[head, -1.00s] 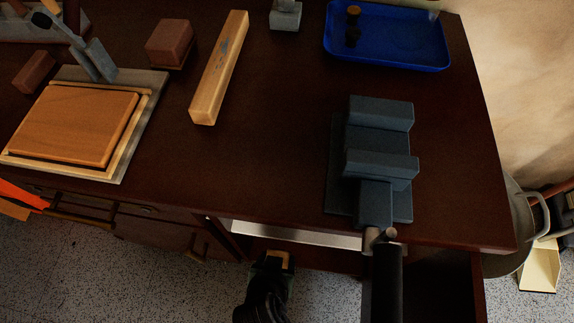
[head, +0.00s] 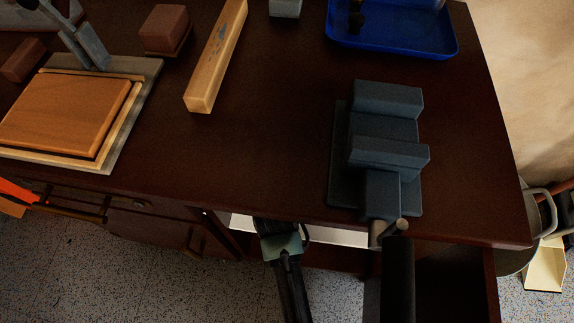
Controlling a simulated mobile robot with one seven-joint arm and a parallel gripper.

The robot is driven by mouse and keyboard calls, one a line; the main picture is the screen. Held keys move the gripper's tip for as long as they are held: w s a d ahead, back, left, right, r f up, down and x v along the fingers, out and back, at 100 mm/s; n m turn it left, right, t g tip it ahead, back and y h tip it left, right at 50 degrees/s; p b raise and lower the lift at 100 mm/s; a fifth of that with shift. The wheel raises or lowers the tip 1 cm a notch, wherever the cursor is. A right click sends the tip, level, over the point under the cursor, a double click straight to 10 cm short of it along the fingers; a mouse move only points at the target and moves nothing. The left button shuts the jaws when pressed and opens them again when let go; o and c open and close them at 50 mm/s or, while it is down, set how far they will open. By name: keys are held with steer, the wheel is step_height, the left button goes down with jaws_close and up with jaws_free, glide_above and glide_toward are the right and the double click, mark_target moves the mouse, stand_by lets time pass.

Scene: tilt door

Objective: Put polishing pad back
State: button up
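My gripper (head: 268,222) reaches from below to the table's front edge, at the open front compartment with a pale inner surface (head: 345,234). Its fingertips are dark and partly hidden at the edge, so I cannot tell whether they are open or shut. I cannot clearly make out a polishing pad in or near the gripper. A reddish-brown block (head: 164,29) lies at the back left of the table, and a similar one (head: 22,60) lies farther left. I cannot tell whether either is a pad.
A dark vise (head: 385,145) stands on the table (head: 260,150) at the right, its handle (head: 398,275) jutting forward. A long wooden bar (head: 217,55), a framed wooden board (head: 65,115) and a blue tray (head: 390,45) lie on top. The table's middle is clear.

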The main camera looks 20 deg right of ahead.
steer(key=shift+f, duration=0.3)
steer(key=o, duration=1.4)
steer(key=shift+b, duration=0.4)
steer(key=shift+s+a+r, duration=0.1)
steer(key=shift+r, duration=0.2)
steer(key=shift+s+a+r+p, duration=0.3)
steer(key=shift+s+r+p, duration=0.1)
steer(key=shift+r+p, duration=0.25)
steer(key=s+a+p, duration=0.2)
steer(key=s+a, duration=0.4)
steer(key=s, duration=0.3)
steer(key=shift+s+a+f, duration=0.2)
steer(key=shift+s+f, duration=0.05)
steer(key=shift+f, duration=0.05)
